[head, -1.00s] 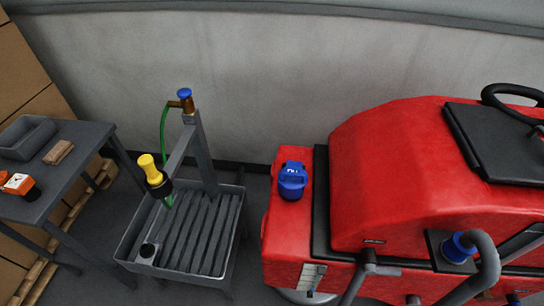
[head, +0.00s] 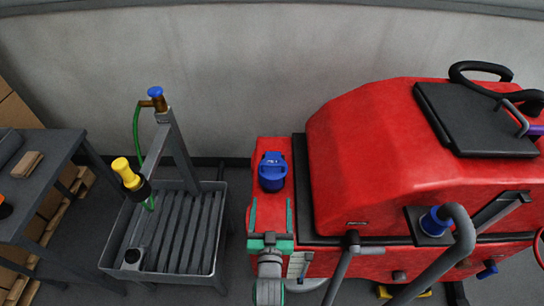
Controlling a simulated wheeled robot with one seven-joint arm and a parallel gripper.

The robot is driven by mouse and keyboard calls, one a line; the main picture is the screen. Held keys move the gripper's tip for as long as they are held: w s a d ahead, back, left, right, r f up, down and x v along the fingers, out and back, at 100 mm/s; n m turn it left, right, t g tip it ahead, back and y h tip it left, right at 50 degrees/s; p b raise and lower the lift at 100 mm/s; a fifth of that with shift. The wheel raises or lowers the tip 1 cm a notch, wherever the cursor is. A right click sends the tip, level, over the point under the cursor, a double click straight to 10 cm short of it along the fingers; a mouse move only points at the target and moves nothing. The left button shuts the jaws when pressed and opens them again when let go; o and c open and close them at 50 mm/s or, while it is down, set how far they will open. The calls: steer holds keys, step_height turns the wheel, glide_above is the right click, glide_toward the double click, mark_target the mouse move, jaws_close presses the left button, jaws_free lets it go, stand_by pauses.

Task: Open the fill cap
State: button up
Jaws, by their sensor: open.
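The blue fill cap (head: 272,172) sits on the left end of the red scrubber machine (head: 360,150), seated on its top surface. My gripper (head: 270,205) has green fingers and comes up from the bottom of the head view. Its two fingers are spread wide with nothing between them. The fingertips lie just below the cap in the picture, apart from it. How high the gripper is over the machine I cannot tell.
A grey slatted sink (head: 108,245) with a tap post (head: 180,150) and a yellow-handled nozzle (head: 122,168) stands to the left. A dark table (head: 45,190) is at the far left. A grey hose (head: 460,235) loops at the machine's right front. The wall is behind.

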glide_toward(273, 162)
step_height(273, 162, up, 3)
steer(key=w, duration=0.9)
steer(key=shift+w+r, duration=0.1)
steer(key=shift+w, duration=0.3)
steer(key=shift+c, duration=0.3)
steer(key=shift+a, duration=0.1)
steer(key=c, duration=1.2)
steer(key=shift+o, duration=0.2)
